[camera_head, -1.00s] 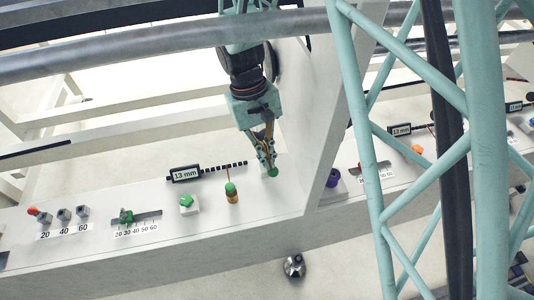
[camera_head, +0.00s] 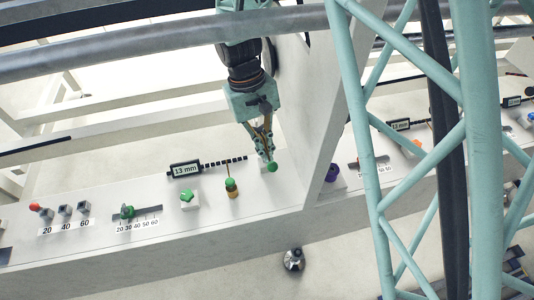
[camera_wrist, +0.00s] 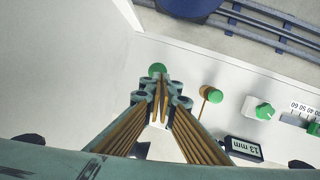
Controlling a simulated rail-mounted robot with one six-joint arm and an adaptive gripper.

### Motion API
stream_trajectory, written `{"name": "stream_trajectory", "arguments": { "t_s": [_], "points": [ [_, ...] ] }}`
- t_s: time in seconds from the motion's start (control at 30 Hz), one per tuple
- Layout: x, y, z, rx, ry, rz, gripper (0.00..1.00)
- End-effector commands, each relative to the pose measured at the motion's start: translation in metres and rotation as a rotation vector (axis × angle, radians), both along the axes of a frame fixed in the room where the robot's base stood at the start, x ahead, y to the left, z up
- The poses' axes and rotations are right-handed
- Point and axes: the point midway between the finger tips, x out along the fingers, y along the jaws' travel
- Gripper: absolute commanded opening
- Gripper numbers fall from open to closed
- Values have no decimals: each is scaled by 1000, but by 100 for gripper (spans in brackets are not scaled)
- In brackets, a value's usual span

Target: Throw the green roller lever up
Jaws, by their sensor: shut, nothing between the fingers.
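A green round knob (camera_head: 271,167) sits on a pale plate at the right end of the white panel, beside the upright. In the wrist view the green knob (camera_wrist: 157,70) lies just past my fingertips. My gripper (camera_head: 267,156) is shut and empty, pointing down at this knob. I cannot tell whether the tips touch it. My gripper (camera_wrist: 159,88) also shows in the wrist view. To its left stands a green-topped lever (camera_head: 231,184) with a thin stem and a gold lower part; in the wrist view this lever (camera_wrist: 215,95) is to the right.
Left along the panel are a green rotary knob (camera_head: 187,198), a green slider (camera_head: 127,212), a red-tipped switch (camera_head: 36,207) and a "13 mm" display (camera_head: 186,169). A white upright (camera_head: 318,120) stands close right of my gripper. A purple knob (camera_head: 332,173) lies beyond it.

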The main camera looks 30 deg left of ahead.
Motion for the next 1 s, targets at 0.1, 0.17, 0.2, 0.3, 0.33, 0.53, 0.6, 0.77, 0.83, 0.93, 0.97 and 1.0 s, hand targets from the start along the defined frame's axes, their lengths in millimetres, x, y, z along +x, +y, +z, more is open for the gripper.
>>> {"name": "stream_trajectory", "arguments": {
  "t_s": [0.1,0.17,0.2,0.3,0.33,0.53,0.6,0.77,0.83,0.93,0.97,1.0],
  "points": [
    [5,5,9,1,0,-2,0],
    [7,7,13,1,-1,-3,0],
    [9,9,16,0,0,-3,0],
    [13,13,23,1,-1,-5,0],
    [13,14,27,3,-2,-5,0],
    [8,15,54,3,-2,-4,0],
    [7,15,64,2,-1,-4,0],
    [3,16,86,1,-1,-4,0],
    [2,16,95,2,-2,-5,0],
    [0,17,105,1,-1,-5,0],
    [0,17,107,1,-1,-5,0],
    [-1,17,110,0,-1,-5,0]
  ]
}}
